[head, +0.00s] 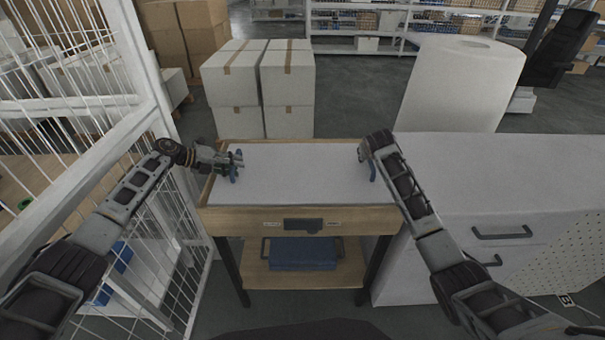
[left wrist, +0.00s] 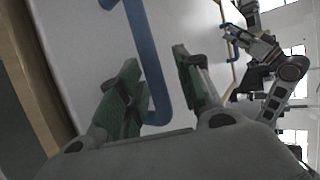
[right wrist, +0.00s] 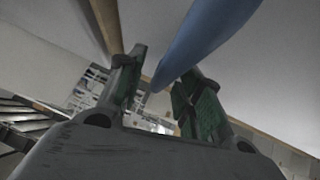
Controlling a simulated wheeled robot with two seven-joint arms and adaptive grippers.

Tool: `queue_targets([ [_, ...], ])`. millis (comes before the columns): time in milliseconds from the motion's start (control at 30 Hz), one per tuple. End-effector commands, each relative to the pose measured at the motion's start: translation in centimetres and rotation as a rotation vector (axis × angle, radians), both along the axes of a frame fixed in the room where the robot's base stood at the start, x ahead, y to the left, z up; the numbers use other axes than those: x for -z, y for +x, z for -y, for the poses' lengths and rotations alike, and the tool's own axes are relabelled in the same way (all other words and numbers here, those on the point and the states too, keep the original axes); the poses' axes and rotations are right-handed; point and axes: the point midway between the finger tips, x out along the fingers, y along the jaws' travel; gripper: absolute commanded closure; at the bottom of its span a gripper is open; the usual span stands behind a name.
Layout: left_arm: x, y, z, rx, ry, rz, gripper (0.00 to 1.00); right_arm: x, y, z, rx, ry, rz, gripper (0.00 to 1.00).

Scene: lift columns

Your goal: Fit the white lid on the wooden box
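The white lid (head: 300,178) lies over the top of the wooden box (head: 250,222). A wooden strip shows along its left and back sides; I cannot tell whether it is fully seated. The lid has a blue handle near each end. My left gripper (head: 238,160) is at the left handle (head: 234,174); in the left wrist view its green-padded fingers are open, with the blue handle (left wrist: 147,55) between them. My right gripper (head: 371,158) is at the right handle (head: 373,173); in the right wrist view its fingers stand apart with the blue handle (right wrist: 195,42) between them.
A white wire fence (head: 170,215) stands close on the left. White cartons (head: 287,75) are stacked behind the box. A blue case (head: 303,255) sits on the shelf below.

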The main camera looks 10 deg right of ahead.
Motion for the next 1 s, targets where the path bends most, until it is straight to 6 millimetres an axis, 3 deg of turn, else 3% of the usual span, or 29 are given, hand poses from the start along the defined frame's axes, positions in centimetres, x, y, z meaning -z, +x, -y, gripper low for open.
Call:
queue_targets([
  [633, -0.1, -0.1, -0.3, 0.001, 0.001, 0.0, 0.64, 0.0, 0.0, 0.0, 0.0, 0.0, 0.0, 0.63],
  [1000, -1.5, -0.9, -2.7, -0.001, 0.002, 0.001, 0.64, 0.0, 0.0, 0.0, 0.0, 0.0, 0.0, 0.63],
])
